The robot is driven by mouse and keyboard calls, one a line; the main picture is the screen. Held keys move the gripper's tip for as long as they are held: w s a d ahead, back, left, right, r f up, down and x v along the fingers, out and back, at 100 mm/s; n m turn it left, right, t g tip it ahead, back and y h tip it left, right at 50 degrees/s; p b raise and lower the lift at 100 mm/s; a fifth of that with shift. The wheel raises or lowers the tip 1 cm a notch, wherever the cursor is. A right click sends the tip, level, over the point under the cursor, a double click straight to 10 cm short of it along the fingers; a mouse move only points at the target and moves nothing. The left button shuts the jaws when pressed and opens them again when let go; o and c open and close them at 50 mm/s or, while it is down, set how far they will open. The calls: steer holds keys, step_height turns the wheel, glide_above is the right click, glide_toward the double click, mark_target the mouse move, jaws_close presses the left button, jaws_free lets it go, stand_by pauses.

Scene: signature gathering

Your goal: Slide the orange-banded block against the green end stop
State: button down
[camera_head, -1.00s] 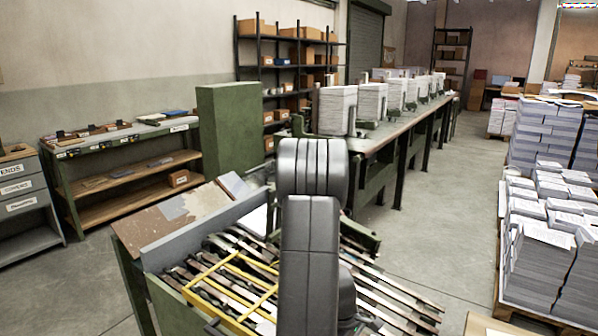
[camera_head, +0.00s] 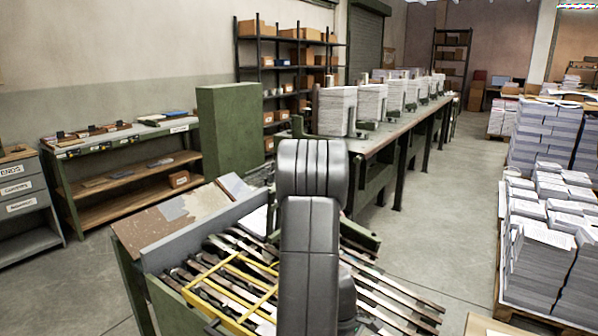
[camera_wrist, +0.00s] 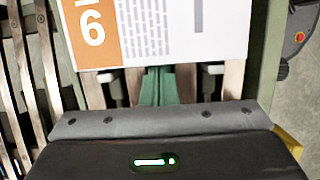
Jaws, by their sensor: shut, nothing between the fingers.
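In the wrist view a white printed block (camera_wrist: 205,28) with an orange band (camera_wrist: 93,35) marked with a white 6 lies at the top, its upper part cut off. My gripper (camera_wrist: 168,72) is shut and empty below the block's near edge. Its dark housing fills the bottom of the view. I cannot tell whether the fingers touch the block. A green edge (camera_wrist: 262,65) runs along the block's right; I cannot tell whether it is the end stop. In the head view my arm hides the block and the gripper.
Slatted rails (camera_head: 215,285) with a yellow frame (camera_head: 232,268) lie around my arm on a green bench. A grey rail (camera_head: 205,232) borders them at the left. Paper stacks (camera_head: 545,245) stand at the right. Open floor (camera_head: 430,225) lies between.

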stand_by(0.3)
steer(key=shift+s+d+b, duration=0.1)
steer(key=shift+s+d, duration=0.5)
steer(key=shift+d, duration=0.3)
steer(key=shift+s+d+b, duration=0.15)
steer(key=shift+s+d, duration=0.4)
steer(key=shift+d, duration=0.35)
steer(key=shift+s+d+b, duration=0.1)
steer(key=shift+s+d, duration=0.5)
steer(key=shift+d, duration=0.3)
steer(key=shift+w+a, duration=0.4)
steer(key=shift+a, duration=0.3)
step_height(320, 180, up, 7)
steer(key=p, duration=0.6)
steer(key=shift+r, duration=0.1)
steer(key=shift+f, duration=0.25)
